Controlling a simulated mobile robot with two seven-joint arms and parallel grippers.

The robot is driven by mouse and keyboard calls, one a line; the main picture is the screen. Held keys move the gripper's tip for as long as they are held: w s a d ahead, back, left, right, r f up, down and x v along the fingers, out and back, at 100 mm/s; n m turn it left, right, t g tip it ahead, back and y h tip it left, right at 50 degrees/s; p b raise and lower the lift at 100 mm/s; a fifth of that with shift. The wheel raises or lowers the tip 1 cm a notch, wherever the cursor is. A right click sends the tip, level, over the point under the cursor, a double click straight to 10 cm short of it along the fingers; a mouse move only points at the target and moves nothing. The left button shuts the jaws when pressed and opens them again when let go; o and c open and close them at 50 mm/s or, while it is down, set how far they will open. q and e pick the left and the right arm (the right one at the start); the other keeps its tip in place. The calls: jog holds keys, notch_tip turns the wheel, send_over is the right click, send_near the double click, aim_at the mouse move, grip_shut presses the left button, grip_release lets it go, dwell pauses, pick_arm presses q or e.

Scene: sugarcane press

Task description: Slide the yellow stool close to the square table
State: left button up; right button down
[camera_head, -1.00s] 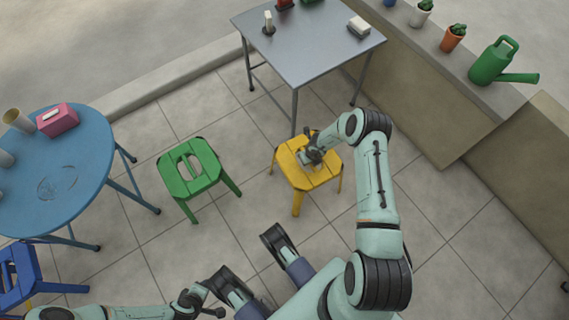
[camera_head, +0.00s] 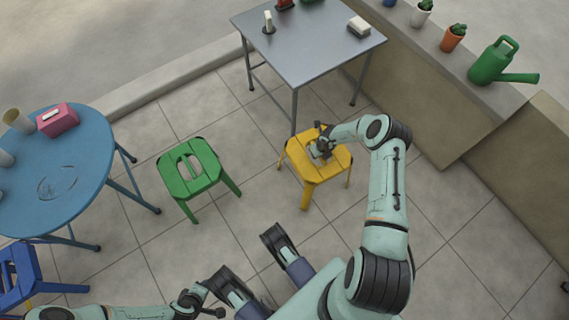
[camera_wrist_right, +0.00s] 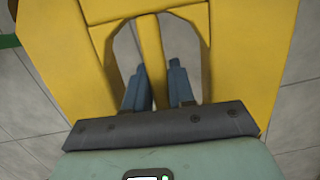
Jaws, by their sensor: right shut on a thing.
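The yellow stool (camera_head: 309,173) stands upright on the tiled floor, just in front of the grey square table (camera_head: 307,42), with a gap of floor between them. My right gripper (camera_head: 321,146) is at the middle of the stool's seat. In the right wrist view its two fingers (camera_wrist_right: 158,88) reach into the seat's opening, one on each side of the yellow centre bar (camera_wrist_right: 152,50), and are shut on it. My left gripper (camera_head: 217,301) is low at the bottom of the head view, away from the stool; its finger opening is too small to make out.
A green stool (camera_head: 189,172) stands to the left of the yellow one. A round blue table (camera_head: 60,185) and a blue stool (camera_head: 18,275) are at the far left. A low wall (camera_head: 430,110) with pots and a green watering can (camera_head: 497,62) runs along the right.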

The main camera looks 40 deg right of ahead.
jog(key=shift+s+d, duration=0.2)
jog(key=shift+d, duration=1.6)
jog(key=shift+s+d, duration=0.2)
jog(key=shift+d, duration=1.55)
pick_arm(q)
jog(key=shift+d, duration=0.1)
pick_arm(e)
jog(key=shift+r, duration=0.1)
